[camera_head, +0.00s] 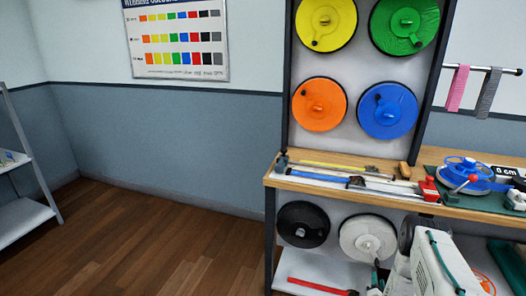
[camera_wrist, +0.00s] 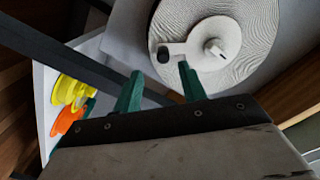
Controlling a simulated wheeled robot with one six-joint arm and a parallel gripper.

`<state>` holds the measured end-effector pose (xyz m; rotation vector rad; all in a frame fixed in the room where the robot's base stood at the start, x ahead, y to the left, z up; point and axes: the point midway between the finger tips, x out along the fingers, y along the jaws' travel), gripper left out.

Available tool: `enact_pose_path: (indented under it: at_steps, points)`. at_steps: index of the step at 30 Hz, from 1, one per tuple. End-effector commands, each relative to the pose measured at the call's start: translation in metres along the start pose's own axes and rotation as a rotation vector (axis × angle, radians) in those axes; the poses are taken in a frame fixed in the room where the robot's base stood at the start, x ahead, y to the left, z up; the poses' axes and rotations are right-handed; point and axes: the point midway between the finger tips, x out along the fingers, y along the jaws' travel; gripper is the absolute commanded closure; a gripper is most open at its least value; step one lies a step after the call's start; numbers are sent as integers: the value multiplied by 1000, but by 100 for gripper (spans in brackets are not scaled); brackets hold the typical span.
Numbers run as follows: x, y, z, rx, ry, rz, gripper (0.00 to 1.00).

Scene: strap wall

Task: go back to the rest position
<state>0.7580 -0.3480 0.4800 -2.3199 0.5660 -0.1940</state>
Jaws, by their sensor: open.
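In the wrist view my gripper (camera_wrist: 158,84) is open, its two green fingers apart with nothing between them. A white strap reel (camera_wrist: 232,48) with a pale hub fills the top of that view beyond the fingertips. I cannot tell whether the right finger touches it. In the head view my pale arm shows at the lower right, in front of the lower shelf, near the white reel (camera_head: 367,238) and partly covering it.
A wooden bench (camera_head: 290,183) carries rulers and a blue reel (camera_head: 466,172). Above it hang yellow (camera_head: 326,22), green (camera_head: 404,24), orange (camera_head: 319,104) and blue (camera_head: 387,110) reels. A black reel (camera_head: 303,224) hangs below. A grey shelf (camera_head: 22,218) stands left. The floor between is clear.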

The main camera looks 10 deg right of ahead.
Motion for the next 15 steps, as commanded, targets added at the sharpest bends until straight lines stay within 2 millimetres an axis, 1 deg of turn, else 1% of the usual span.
enact_pose_path:
  at_steps: [2, 4, 5, 6, 7, 9, 11, 12, 14, 15]
  points:
    - [-1, 10, 11, -28, -54, 50, 59]
    - [-9, 26, 28, -61, -138, 126, 59]
    - [-15, 34, 37, -77, -185, 166, 59]
    - [-27, 46, 50, -98, -254, 222, 59]
    - [-34, 53, 58, -113, -306, 263, 59]
    - [-44, 61, 65, -151, -416, 344, 59]
    - [-49, 60, 67, -184, -509, 402, 59]
    - [-50, 56, 65, -206, -570, 436, 59]
    - [-52, 46, 60, -242, -666, 483, 59]
    - [-54, 37, 54, -265, -728, 511, 59]
